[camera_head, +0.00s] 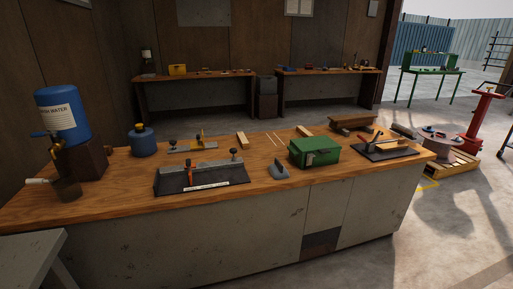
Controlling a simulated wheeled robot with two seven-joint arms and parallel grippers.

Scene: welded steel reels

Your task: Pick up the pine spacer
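Two short pale wooden blocks lie on the long wooden bench (120,180). One block (242,140) is near the back middle, and the other block (304,131) is to its right, behind the green metal box (314,151). Either could be the pine spacer; I cannot tell which. Thin pale strips (277,138) lie between them. A pale wooden piece (390,146) also rests on a dark plate at the right. Neither of my grippers is in view, and nothing is held in sight.
A black tray fixture (202,181) sits at the front middle, with a clamp fixture (193,144) behind it. A grey tool (278,170) lies beside the green box. A blue canister (143,141) and blue water drum (62,112) stand left.

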